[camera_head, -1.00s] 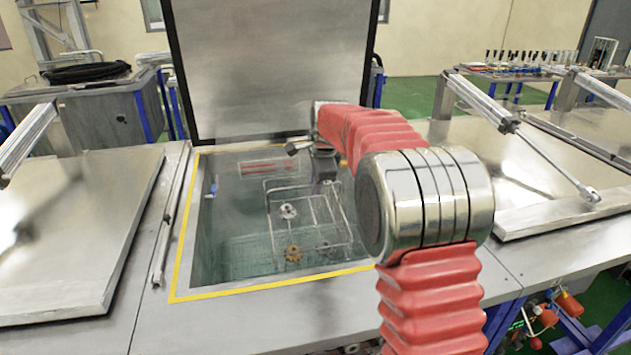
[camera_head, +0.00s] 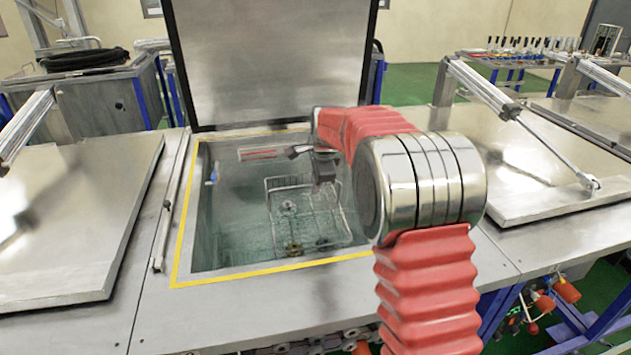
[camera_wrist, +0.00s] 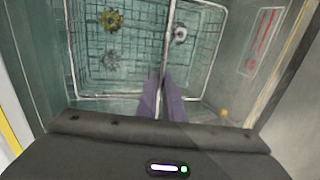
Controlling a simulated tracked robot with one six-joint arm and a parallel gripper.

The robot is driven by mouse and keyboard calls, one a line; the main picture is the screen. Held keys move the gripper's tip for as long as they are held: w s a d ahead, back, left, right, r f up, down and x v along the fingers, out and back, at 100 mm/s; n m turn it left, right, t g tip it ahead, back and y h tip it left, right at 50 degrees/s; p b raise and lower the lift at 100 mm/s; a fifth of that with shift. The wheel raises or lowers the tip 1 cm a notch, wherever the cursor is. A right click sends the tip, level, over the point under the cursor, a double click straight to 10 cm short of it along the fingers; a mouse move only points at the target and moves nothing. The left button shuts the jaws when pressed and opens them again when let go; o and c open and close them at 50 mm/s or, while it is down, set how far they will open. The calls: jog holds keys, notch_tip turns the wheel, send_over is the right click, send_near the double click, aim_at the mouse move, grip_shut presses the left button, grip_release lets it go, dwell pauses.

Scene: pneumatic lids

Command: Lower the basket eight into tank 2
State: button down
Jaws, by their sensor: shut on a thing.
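The wire basket (camera_head: 312,222) hangs inside the open tank (camera_head: 205,235), which has a yellow line around its rim. Its lower part and several gear-like parts look blurred under greenish water. In the wrist view the basket's mesh (camera_wrist: 140,60) fills the upper middle, with a tan part and greyer parts on it. My gripper (camera_head: 324,172) is over the basket, within the tank opening. In the wrist view its fingers (camera_wrist: 163,88) are shut on the basket's central handle bar. The exact grip point and the basket's clearance from the tank floor are hidden.
The tank's lid (camera_head: 275,60) stands upright behind the opening. Closed lids flank it at left (camera_head: 70,220) and right (camera_head: 555,165), with pneumatic cylinders. A red-marked label (camera_wrist: 265,38) is on the tank wall. The front deck (camera_head: 240,315) is clear.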

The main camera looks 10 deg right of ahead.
jog(key=shift+f, duration=3.6)
jog(key=shift+s+f, duration=0.2)
jog(key=shift+f, duration=0.65)
jog(key=c, duration=1.8)
grip_release()
jog(key=shift+w+r, duration=0.1)
jog(key=shift+w, duration=0.05)
jog(key=v, duration=1.3)
jog(key=shift+r, duration=0.35)
jog(key=shift+r, duration=6)
